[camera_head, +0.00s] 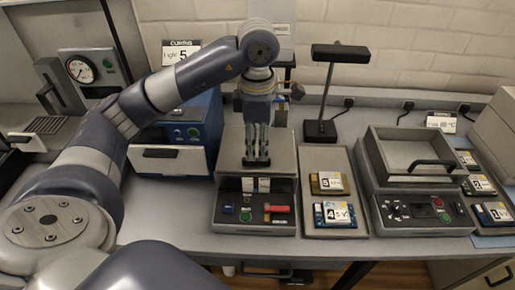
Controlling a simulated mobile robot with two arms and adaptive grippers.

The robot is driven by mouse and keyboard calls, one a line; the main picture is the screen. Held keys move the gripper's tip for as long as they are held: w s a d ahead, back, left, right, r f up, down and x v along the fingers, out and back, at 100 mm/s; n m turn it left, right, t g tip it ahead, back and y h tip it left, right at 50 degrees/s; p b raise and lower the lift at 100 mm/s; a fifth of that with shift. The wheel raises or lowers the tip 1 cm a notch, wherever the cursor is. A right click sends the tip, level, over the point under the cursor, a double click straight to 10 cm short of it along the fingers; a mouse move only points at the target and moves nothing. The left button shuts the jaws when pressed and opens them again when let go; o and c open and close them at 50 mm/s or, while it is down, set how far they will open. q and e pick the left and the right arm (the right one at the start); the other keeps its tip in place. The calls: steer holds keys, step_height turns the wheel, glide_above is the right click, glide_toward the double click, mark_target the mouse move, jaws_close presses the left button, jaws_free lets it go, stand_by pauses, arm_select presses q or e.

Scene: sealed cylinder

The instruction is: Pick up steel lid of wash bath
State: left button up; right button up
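A box-shaped device (418,208) with knobs and a green button stands right of centre. I take it to be the wash bath, though I can read no name on it. Its grey metal top (398,152), which looks like the steel lid, has a dark bar handle (432,163) near its right front. My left gripper (257,162) points down over the grey top of another device at the centre, well left of that handle. Its fingers look close together with dark tips. Whether they are shut or touch anything is unclear. My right gripper is not in view.
The centre device (252,213) has a red switch and green button. A tray (322,166) with two labelled packs lies between the devices. A black stand (321,130) rises behind it. More labelled packs (493,211) lie at the far right. A blue device (188,130) stands left.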

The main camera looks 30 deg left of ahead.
mark_target(257, 158)
arm_select(q)
steer(key=shift+s+f+p, duration=0.15)
steer(key=shift+f+p, duration=0.15)
steer(key=shift+f, duration=0.15)
step_height(257, 158, down, 2)
steer(key=shift+a+f+p, duration=0.1)
steer(key=shift+f+p, duration=0.05)
steer(key=shift+p, duration=0.25)
steer(key=shift+f, duration=0.55)
steer(key=c, duration=0.7)
jaws_close()
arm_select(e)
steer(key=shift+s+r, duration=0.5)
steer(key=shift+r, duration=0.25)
